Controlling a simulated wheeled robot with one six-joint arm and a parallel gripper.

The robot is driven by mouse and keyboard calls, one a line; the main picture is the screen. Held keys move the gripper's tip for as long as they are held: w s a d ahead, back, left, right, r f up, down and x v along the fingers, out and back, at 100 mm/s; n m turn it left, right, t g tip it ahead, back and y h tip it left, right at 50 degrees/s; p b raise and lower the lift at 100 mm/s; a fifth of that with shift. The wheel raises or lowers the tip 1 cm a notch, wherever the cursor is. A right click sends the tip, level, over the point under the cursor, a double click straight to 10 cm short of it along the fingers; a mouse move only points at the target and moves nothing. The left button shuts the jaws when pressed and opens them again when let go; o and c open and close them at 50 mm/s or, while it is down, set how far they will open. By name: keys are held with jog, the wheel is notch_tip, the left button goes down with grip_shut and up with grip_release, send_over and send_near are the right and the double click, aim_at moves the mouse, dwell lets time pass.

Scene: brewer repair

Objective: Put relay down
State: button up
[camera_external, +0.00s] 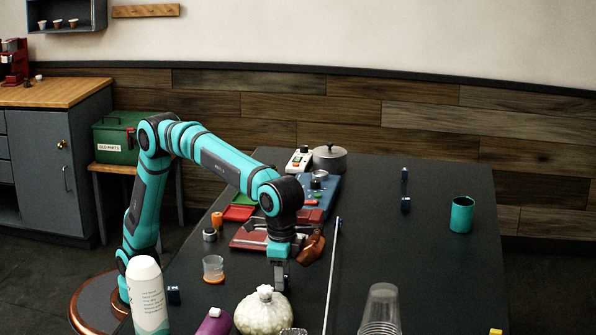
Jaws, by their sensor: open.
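My gripper (281,277) points down over the near left part of the black table (430,255), just behind a round pale bag tied at the top (264,312). Its jaws are open. The gap between the fingers is too small in the picture to show whether a relay lies there. I cannot tell which of these, if any, is the relay.
A white bottle (147,295), a clear cup (213,269) and stacked clear cups (381,309) stand near the front. A brown object (312,247) and a long thin rod (332,275) lie right of my gripper. A teal cup (461,215) stands right; the table's right-centre is mostly clear.

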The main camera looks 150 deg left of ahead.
notch_tip(320, 180, up, 11)
dwell(0.4)
jog(key=s+d+r+m+t, duration=0.2)
jog(key=s+d+r+t, duration=0.1)
jog(key=s, duration=0.5)
jog(key=s+d+r+m+t, duration=0.1)
jog(key=s+d+r+t, duration=0.2)
jog(key=s, duration=0.4)
jog(key=s+d+r+m+t, duration=0.2)
jog(key=s+r+t, duration=0.15)
jog(key=s, duration=0.45)
jog(key=s+d+f+m+t, duration=0.2)
jog(key=s+t, duration=0.2)
jog(key=s, duration=0.9)
jog(key=s+d+f+m+t, duration=0.1)
jog(key=s+f+m+t, duration=0.1)
jog(key=s, duration=1)
jog(key=shift+s+d+f+t, duration=0.4)
jog(key=shift+f+t, duration=0.15)
jog(key=shift+t, duration=0.4)
